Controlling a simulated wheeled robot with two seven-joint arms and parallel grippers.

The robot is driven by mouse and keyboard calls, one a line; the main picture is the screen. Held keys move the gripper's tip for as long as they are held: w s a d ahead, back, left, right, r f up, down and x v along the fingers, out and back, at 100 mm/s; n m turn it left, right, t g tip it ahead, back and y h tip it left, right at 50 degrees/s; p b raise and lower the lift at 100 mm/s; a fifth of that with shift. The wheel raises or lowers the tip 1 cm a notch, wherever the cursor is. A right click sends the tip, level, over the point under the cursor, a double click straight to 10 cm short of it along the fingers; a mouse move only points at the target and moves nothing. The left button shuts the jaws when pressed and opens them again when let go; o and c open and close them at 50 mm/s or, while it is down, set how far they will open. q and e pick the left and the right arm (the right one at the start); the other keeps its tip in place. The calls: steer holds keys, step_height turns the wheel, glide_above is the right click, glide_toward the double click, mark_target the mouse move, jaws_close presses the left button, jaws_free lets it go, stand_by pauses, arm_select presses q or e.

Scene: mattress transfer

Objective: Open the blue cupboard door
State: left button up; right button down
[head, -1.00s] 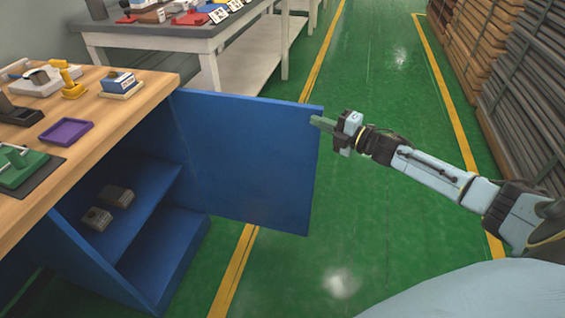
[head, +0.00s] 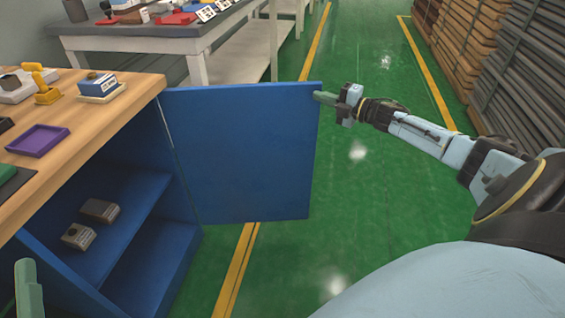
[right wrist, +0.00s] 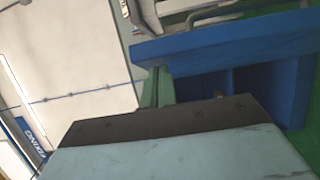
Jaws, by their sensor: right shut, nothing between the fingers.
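The blue cupboard door (head: 242,155) stands swung well open from the blue cupboard (head: 150,230), below the wooden top. In the head view my right gripper (head: 322,97) is shut, with its fingertips at the door's upper free corner; I cannot tell if they touch it. In the right wrist view, the gripper fingers (right wrist: 157,88) show just below a blue panel edge (right wrist: 235,45). Inside the cupboard two small grey-brown boxes (head: 99,211) sit on a shelf. Part of my left gripper (head: 29,285) shows at the lower left; its jaw state is unclear.
The wooden worktop (head: 120,112) carries a purple tray (head: 38,140), a yellow tool (head: 45,88) and a small box on a pad. A grey table (head: 150,38) stands behind. Racks (head: 525,80) line the right. Green floor (head: 385,200) is free in front of the door.

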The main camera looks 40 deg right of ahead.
arm_select(q)
steer(key=shift+s+a+r+t, duration=0.1)
steer(key=shift+s+r+t, duration=0.05)
steer(key=shift+r+t, duration=0.2)
arm_select(e)
steer(key=shift+w+d, duration=0.15)
arm_select(q)
steer(key=s+a+f+g+y+p, duration=0.2)
steer(key=s+f+g, duration=0.1)
steer(key=f+g, duration=0.4)
steer(key=s+a+f+g+y+p, duration=0.2)
steer(key=f+g, duration=0.6)
steer(key=f, duration=0.4)
steer(key=shift+s+a+f+y+p, duration=0.25)
steer(key=shift+s+y+p, duration=0.15)
steer(key=shift+s+p, duration=0.3)
arm_select(e)
steer(key=d+v, duration=0.1)
steer(key=v, duration=1)
